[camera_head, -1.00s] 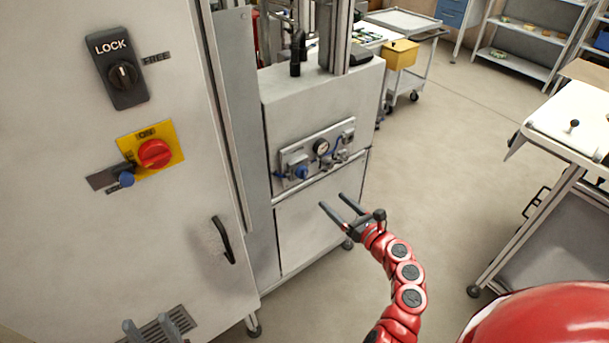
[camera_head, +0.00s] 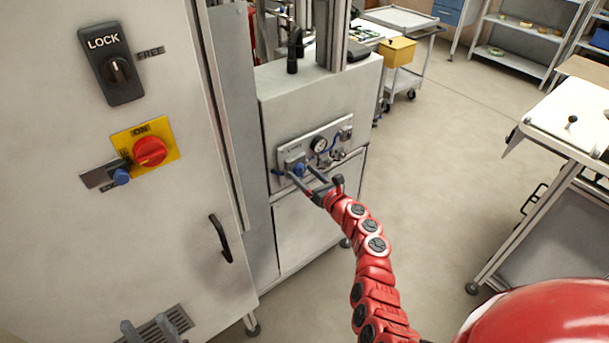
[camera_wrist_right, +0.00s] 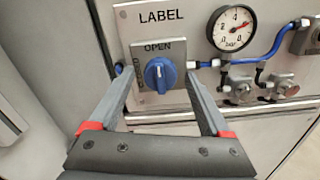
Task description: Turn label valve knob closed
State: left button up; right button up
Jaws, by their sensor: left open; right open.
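The blue label valve knob (camera_wrist_right: 160,75) sits on a grey plate marked OPEN, under the word LABEL on the metal panel (camera_wrist_right: 185,20). A white mark shows on the knob's face and looks about upright. In the head view the knob (camera_head: 299,169) is small and partly behind my fingers. My right gripper (camera_wrist_right: 157,80) is open, with one finger on each side of the knob; I cannot tell whether they touch it. It also shows in the head view (camera_head: 301,174). My left gripper (camera_head: 145,330) is open at the bottom left, its tips in front of the large cabinet, away from the knob.
A pressure gauge (camera_wrist_right: 232,28), blue tubing (camera_wrist_right: 275,52) and small metal valves (camera_wrist_right: 239,88) sit right of the knob. A horizontal rail (camera_wrist_right: 255,108) runs below. The large cabinet (camera_head: 180,220) stands on the left. Open floor (camera_head: 440,180) lies to the right.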

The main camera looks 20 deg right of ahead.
grip_shut()
dwell(0.3)
